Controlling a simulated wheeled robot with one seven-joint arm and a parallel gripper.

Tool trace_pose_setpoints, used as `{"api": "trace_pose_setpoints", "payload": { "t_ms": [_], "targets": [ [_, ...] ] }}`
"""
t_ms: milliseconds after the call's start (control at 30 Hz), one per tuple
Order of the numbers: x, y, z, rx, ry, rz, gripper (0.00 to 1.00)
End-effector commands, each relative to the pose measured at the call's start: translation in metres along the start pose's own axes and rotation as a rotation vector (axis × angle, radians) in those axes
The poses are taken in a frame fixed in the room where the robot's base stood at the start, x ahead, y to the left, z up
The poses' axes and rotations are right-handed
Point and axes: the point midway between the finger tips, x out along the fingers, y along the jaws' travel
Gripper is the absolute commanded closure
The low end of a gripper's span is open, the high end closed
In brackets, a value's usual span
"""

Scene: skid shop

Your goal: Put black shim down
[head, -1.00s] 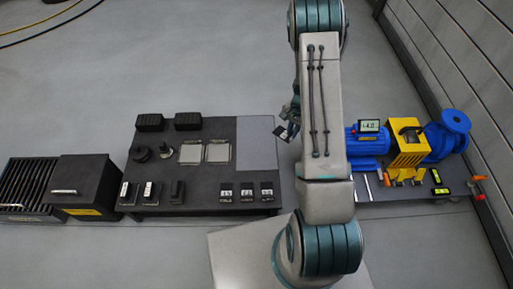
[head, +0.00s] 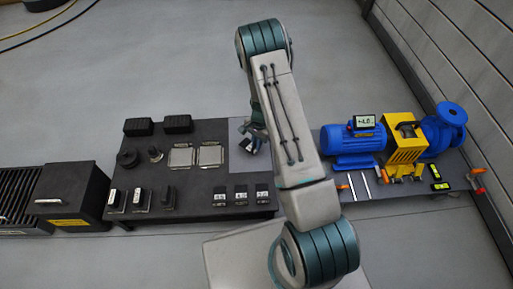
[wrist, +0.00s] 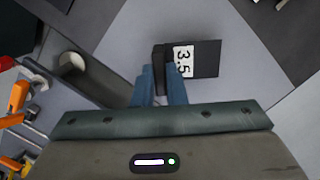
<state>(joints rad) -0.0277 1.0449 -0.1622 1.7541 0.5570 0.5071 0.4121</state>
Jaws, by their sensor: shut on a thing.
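The black shim (wrist: 207,60) is a flat dark plate with a white label reading 3.5 in the wrist view. My gripper (wrist: 166,72) is shut on it at one end, with the two blue fingers close together. In the head view my gripper (head: 247,130) hangs over the grey pad at the right end of the dark table, and the held shim (head: 249,145) shows as a small dark piece there. I cannot tell the exact gap between the shim and the surface below.
The dark table (head: 190,203) holds several labelled black shims (head: 241,195) near its front edge and two clear-framed squares (head: 210,155). The grey pad (head: 240,170) looks bare. A blue motor (head: 352,140) and yellow guard (head: 404,145) stand to the right. A black cabinet (head: 70,190) stands left.

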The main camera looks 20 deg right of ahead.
Motion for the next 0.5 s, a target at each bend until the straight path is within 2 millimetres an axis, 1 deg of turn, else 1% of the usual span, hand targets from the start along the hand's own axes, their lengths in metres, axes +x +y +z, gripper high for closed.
{"api": "trace_pose_setpoints", "payload": {
  "t_ms": [33,100,167,367,500],
  "targets": [
    [0.014,0.000,-0.002,0.000,-0.001,0.001,1.00],
    [0.023,0.000,-0.003,-0.001,0.000,0.001,1.00],
    [0.025,0.000,-0.004,-0.002,0.000,0.000,1.00],
    [0.023,0.000,-0.004,-0.002,0.000,-0.001,1.00],
    [0.027,0.000,-0.004,-0.002,0.000,0.000,1.00]
  ]
}}
